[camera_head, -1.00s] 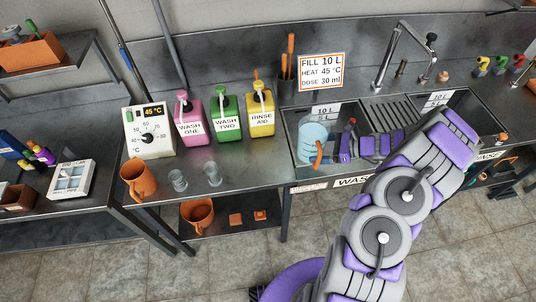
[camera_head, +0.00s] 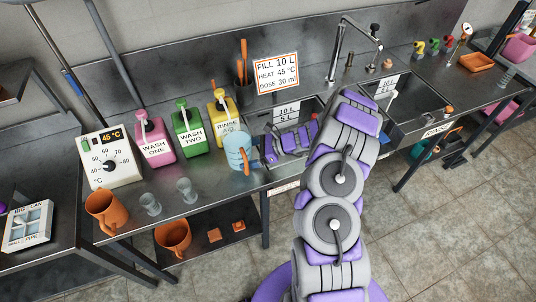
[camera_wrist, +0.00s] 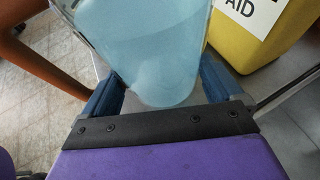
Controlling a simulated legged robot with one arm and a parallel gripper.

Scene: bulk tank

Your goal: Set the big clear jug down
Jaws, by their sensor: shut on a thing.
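The big clear jug (camera_head: 236,150), light blue and see-through, is at the counter's right end, in front of the yellow RINSE AID bottle (camera_head: 223,112) and left of the left basin. It looks close to upright; I cannot tell whether its base touches the counter. My gripper (camera_head: 258,150) reaches it from the right and is shut on it. In the wrist view the jug (camera_wrist: 160,45) fills the space between my two dark blue fingers (camera_wrist: 162,92). The yellow bottle (camera_wrist: 265,30) shows close beside it there.
Two small clear cups (camera_head: 168,197) and an orange jug (camera_head: 105,210) stand on the counter to the left. Pink (camera_head: 155,140) and green (camera_head: 188,130) bottles stand behind. Bare counter (camera_head: 212,178) lies left of the jug. The left basin's rim (camera_head: 285,180) is just right.

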